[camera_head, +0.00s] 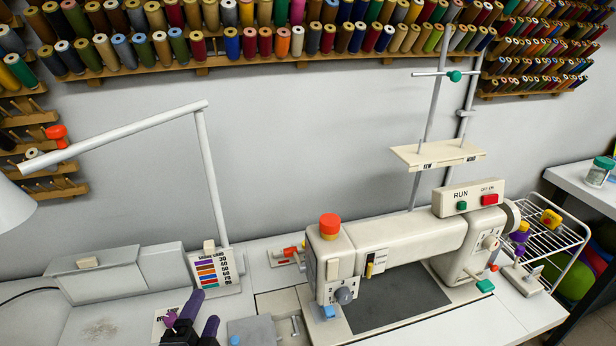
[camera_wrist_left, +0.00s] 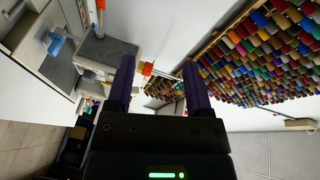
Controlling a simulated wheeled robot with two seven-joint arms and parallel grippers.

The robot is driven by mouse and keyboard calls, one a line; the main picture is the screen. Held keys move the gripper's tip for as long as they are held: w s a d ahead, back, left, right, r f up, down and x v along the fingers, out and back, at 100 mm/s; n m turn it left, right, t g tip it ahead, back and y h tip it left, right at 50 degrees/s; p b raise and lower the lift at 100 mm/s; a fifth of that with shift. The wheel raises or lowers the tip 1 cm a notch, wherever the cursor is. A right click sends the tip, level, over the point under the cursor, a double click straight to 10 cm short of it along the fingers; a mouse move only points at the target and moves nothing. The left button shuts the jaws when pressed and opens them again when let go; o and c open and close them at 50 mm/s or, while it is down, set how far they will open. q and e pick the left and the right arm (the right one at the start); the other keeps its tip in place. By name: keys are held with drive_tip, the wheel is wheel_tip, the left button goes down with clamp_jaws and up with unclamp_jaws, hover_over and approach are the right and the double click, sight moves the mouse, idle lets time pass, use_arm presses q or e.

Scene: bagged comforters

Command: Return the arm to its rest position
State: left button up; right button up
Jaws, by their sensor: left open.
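My left gripper (camera_head: 200,312) shows at the bottom of the head view, left of the sewing machine (camera_head: 390,240). Its purple fingers point up and stand apart. In the left wrist view the same gripper (camera_wrist_left: 158,72) is open, with nothing held between its two fingers. The rest of the left arm is cut off by the lower edge of the head view. My right gripper is in neither view.
The white table (camera_head: 85,320) carries a grey lidded box (camera_head: 95,275), a small chart stand (camera_head: 213,270) and a lamp arm (camera_head: 130,132) at the left. Thread racks (camera_head: 250,45) line the wall. A wire rack (camera_head: 550,245) stands right of the machine.

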use_arm(q)
drive_tip(key=s+f+n+g, duration=1.2)
drive_tip(key=s+n+g, duration=0.15)
drive_tip(key=s, duration=0.35)
drive_tip(key=s+f+g, duration=0.1)
drive_tip(key=s+f, duration=0.1)
drive_tip(key=f, duration=0.8)
drive_tip(key=s+f+g, duration=0.1)
drive_tip(key=s+f, duration=0.1)
drive_tip(key=f, duration=0.8)
drive_tip(key=s+a+f+y, duration=0.1)
drive_tip(key=s+a+f, duration=0.2)
drive_tip(key=s+f, duration=0.5)
drive_tip(key=s, duration=0.4)
drive_tip(key=shift+s+f+g, duration=0.2)
drive_tip(key=shift+f+g, duration=0.15)
drive_tip(key=shift+f, duration=0.05)
drive_tip(key=shift+a, duration=0.15)
